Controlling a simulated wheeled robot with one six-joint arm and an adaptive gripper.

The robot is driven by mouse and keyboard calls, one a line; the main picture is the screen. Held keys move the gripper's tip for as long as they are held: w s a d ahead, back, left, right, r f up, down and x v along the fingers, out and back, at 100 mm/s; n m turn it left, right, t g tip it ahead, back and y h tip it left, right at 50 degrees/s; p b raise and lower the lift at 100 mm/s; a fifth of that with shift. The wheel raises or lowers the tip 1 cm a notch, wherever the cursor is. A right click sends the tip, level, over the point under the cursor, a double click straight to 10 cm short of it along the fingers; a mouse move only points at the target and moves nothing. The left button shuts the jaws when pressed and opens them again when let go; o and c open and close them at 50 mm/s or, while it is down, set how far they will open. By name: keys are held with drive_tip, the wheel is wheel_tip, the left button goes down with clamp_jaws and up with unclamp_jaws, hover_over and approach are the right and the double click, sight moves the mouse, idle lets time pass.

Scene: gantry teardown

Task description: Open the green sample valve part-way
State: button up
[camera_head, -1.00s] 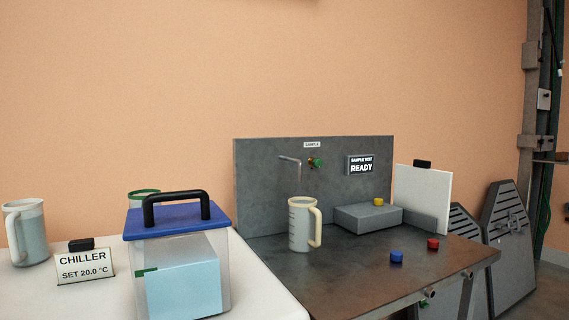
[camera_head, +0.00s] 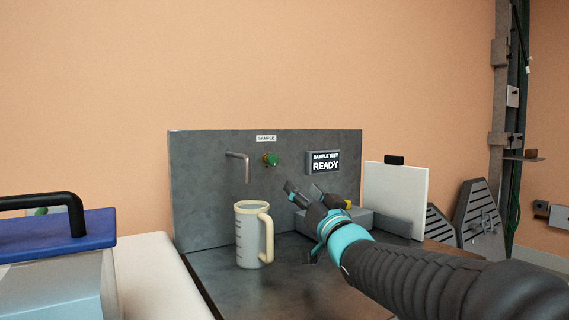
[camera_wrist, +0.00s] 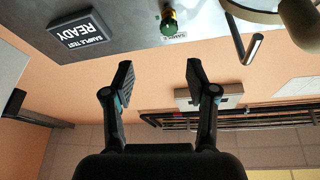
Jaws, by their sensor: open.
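The green sample valve (camera_head: 271,159) is a small knob on the grey upright panel, right of the bent spout (camera_head: 238,163) and under the SAMPLE label. In the wrist view the valve (camera_wrist: 168,22) shows at the top, beyond the fingertips, with brass at its base. My gripper (camera_head: 292,192) is open and empty, in front of the panel, below and right of the valve in the head view. In the wrist view my gripper (camera_wrist: 160,76) has its fingers spread wide and apart from the valve.
A measuring jug (camera_head: 249,238) stands below the spout. A SAMPLE TEST READY display (camera_head: 323,162) is right of the valve. A white board (camera_head: 395,200) stands at the right of the bench. A blue-lidded box (camera_head: 60,236) is at the left.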

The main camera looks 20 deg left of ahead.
sight(275, 161)
drive_tip(key=shift+y, duration=0.4)
drive_tip(key=p+x, duration=0.1)
drive_tip(key=x, duration=0.4)
drive_tip(key=p+x, duration=0.1)
drive_tip(key=x, duration=0.3)
drive_tip(key=a+p+x, duration=0.1)
drive_tip(key=x, duration=0.4)
drive_tip(key=shift+s+a, duration=0.1)
drive_tip(key=shift+a, duration=0.05)
clamp_jaws()
